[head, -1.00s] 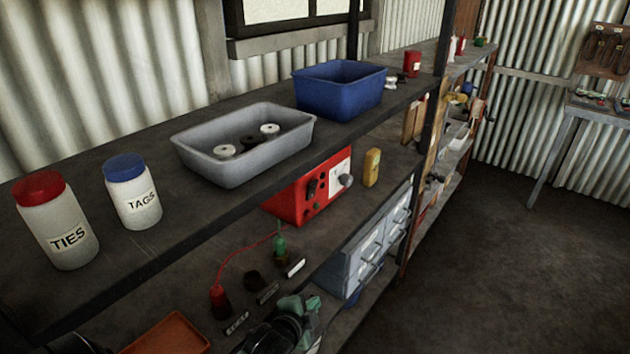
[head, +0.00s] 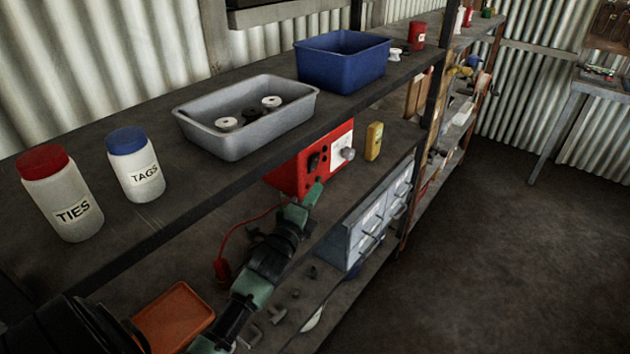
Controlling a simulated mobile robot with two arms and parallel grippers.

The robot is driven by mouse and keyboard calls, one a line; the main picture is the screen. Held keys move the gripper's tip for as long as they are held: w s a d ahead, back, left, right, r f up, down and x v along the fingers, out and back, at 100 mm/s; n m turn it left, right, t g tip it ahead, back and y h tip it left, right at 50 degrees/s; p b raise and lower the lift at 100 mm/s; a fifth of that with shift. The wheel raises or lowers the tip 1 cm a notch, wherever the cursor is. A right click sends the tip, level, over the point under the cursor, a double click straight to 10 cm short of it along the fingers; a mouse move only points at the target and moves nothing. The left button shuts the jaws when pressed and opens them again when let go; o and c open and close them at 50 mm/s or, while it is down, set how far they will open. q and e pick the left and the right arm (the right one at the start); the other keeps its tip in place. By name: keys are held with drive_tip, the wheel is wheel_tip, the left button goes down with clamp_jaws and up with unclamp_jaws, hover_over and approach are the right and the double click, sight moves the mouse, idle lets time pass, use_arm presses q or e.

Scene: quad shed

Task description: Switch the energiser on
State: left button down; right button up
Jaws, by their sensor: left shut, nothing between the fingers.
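The energiser is a red box (head: 288,178) on the middle shelf, under the top shelf. Its front has a white panel (head: 338,152) with a grey knob (head: 348,154), and a black switch (head: 314,161) on the red part to the left. I cannot read the switch's position. My left gripper (head: 314,192) is shut and empty. Its tip is just below the switch in the picture, near the energiser's lower front; I cannot tell whether it touches. My right gripper is out of view.
A grey tray (head: 205,140) with reels, a blue bin (head: 340,75) and two jars (head: 62,205) stand on the top shelf, whose edge overhangs the energiser. A yellow tester (head: 374,141) stands right of it. A red lead (head: 221,268) and orange tray (head: 172,318) lie left of my arm.

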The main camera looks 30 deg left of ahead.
sight(314, 162)
use_arm(q)
drive_tip(key=w+a+r+b, duration=0.1)
drive_tip(key=w+a+b, duration=0.3)
drive_tip(key=w, duration=0.5)
drive_tip(key=shift+a+b, duration=0.3)
drive_tip(key=shift+a, duration=0.35)
drive_tip(key=shift+w+r, duration=0.1)
drive_tip(key=shift+w, duration=0.05)
drive_tip(key=shift+a+r+n+p, duration=0.45)
drive_tip(key=shift+r+n+p, duration=0.05)
drive_tip(key=shift+p, duration=0.3)
drive_tip(key=shift+a+f, duration=0.1)
drive_tip(key=shift+f, duration=0.15)
